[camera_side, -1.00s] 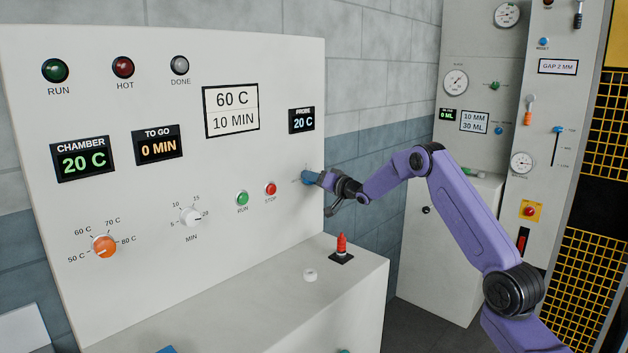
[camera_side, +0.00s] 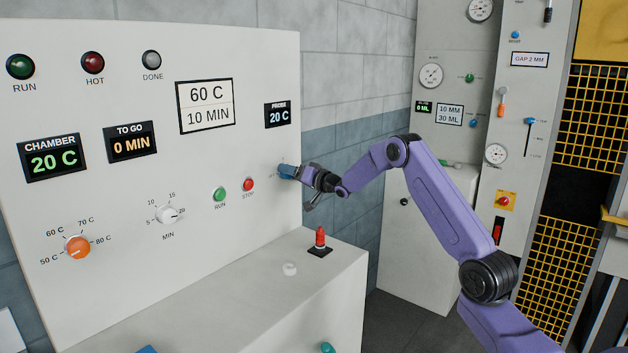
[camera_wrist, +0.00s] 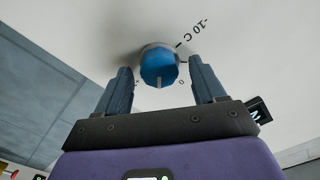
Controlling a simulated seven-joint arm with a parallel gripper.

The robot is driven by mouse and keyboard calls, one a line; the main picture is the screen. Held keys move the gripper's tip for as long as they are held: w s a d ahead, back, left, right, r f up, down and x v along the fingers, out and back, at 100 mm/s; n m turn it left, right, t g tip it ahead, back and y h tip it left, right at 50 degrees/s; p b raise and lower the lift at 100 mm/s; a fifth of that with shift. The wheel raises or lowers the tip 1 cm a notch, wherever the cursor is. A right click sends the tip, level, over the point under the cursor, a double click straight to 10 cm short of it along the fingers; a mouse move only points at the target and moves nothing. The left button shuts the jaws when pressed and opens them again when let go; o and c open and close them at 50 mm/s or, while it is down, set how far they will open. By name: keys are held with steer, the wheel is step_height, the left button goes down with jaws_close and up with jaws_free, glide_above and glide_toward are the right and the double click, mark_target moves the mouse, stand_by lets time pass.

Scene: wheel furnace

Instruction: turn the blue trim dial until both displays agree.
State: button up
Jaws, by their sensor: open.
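The blue trim dial (camera_wrist: 158,68) sits on the white panel, between the two fingers of my gripper (camera_wrist: 161,78) in the wrist view. The fingers are open, with a gap on each side of the dial. The chamber display (camera_side: 54,160) reads 20 C in green. The probe display (camera_side: 278,115) reads 20 C in pale blue. A "-10 C" mark shows beside the dial in the wrist view.
The panel (camera_side: 120,240) also carries an orange temperature knob (camera_side: 77,247), a white minute knob (camera_side: 167,215), a green run button (camera_side: 220,194) and a red stop button (camera_side: 248,185). A red-topped piece (camera_side: 320,240) and a white round piece (camera_side: 290,269) are on the ledge below.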

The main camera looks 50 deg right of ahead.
steer(key=s, duration=1.7)
steer(key=shift+w, duration=0.1)
steer(key=a+f+n+g+y, duration=0.2)
steer(key=a+n+g, duration=0.2)
steer(key=a, duration=0.9)
steer(key=s+a+f+n+g+y, duration=0.15)
steer(key=s+a+n+g, duration=0.5)
steer(key=a, duration=0.75)
steer(key=s+a+f+n+g, duration=0.15)
steer(key=s+a, duration=0.25)
steer(key=s, duration=0.4)
steer(key=s+a+f+n+g, duration=0.1)
steer(key=s+a+n+g, duration=0.15)
steer(key=s, duration=0.65)
steer(key=s+d+n+g+h, duration=0.2)
steer(key=s+n, duration=0.3)
steer(key=s, duration=1)
steer(key=shift+s+g+h, duration=0.2)
steer(key=shift+g+h, duration=0.35)
steer(key=shift+g, duration=0.1)
